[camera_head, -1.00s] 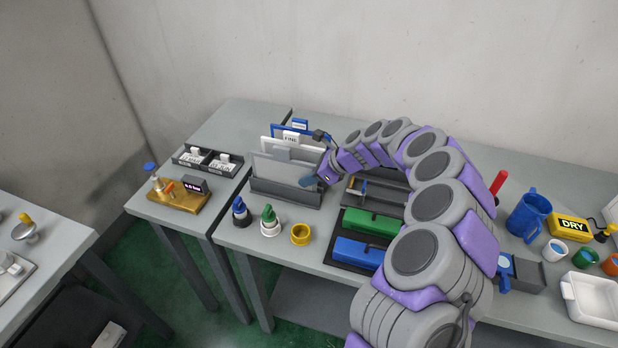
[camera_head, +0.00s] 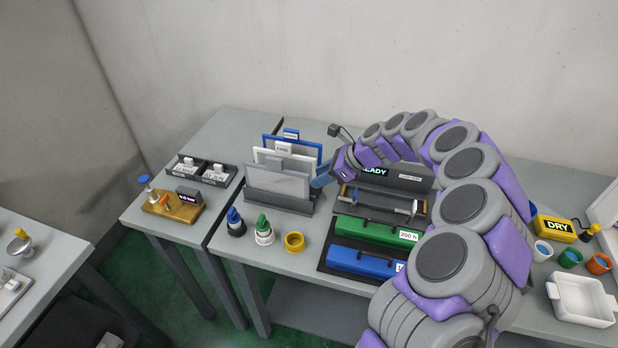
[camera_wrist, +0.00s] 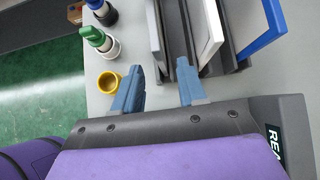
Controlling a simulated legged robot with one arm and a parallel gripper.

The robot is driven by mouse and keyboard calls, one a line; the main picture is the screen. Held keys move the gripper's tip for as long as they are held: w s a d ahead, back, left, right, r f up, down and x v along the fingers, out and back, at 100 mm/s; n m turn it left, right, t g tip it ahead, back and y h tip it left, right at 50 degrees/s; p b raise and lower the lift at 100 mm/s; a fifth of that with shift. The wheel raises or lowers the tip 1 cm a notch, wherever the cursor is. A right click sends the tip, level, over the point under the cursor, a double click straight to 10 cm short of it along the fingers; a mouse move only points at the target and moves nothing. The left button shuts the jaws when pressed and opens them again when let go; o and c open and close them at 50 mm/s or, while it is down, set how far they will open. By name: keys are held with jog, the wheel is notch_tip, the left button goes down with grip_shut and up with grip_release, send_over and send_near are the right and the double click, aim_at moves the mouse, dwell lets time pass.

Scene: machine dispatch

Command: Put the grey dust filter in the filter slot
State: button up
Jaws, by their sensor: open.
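In the wrist view the grey filter (camera_wrist: 153,25) is seen nearly edge-on. My gripper (camera_wrist: 160,90) is open and empty at the rack's right end. Its two blue fingers point toward the rack, and the grey filter's line lies between them. The fingers appear apart from the filter. In the head view my gripper (camera_head: 321,177) is mostly hidden by its own wrist. I cannot tell which opening is the filter slot.
A white filter (camera_head: 262,156) and a blue filter (camera_head: 312,147) stand behind the grey one. A dark machine labelled READY (camera_head: 395,177) is right of the rack. Green (camera_head: 372,230) and blue (camera_head: 360,262) blocks, a yellow ring (camera_head: 294,242) and two knobbed pieces stand in front.

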jog(key=shift+p+v, duration=0.3)
jog(key=shift+v, duration=1.45)
jog(key=s+a+r+n+g+h, duration=0.1)
jog(key=s+a+r+n, duration=0.1)
jog(key=s+r+n, duration=0.3)
jog(key=s+a+r+n+g, duration=0.1)
jog(key=s+a+n, duration=0.2)
jog(key=s, duration=0.4)
jog(key=s+a+r+n+g+h, duration=0.1)
jog(key=s+a+r+n, duration=0.1)
jog(key=s+r+n, duration=0.3)
jog(key=s+d+f+n+h, duration=0.2)
jog(key=s+d+n, duration=0.1)
jog(key=s, duration=0.6)
jog(key=s+d+f+n+g+h, duration=0.1)
jog(key=s+d+f+n+h, duration=0.1)
jog(key=s, duration=0.7)
jog(key=s+d+f+n+h, duration=0.2)
jog(key=s+d+n, duration=0.2)
jog(key=s, duration=0.5)
jog(key=shift+s+d+g, duration=0.3)
jog(key=shift+d+g, duration=0.1)
jog(key=shift+d, duration=0.65)
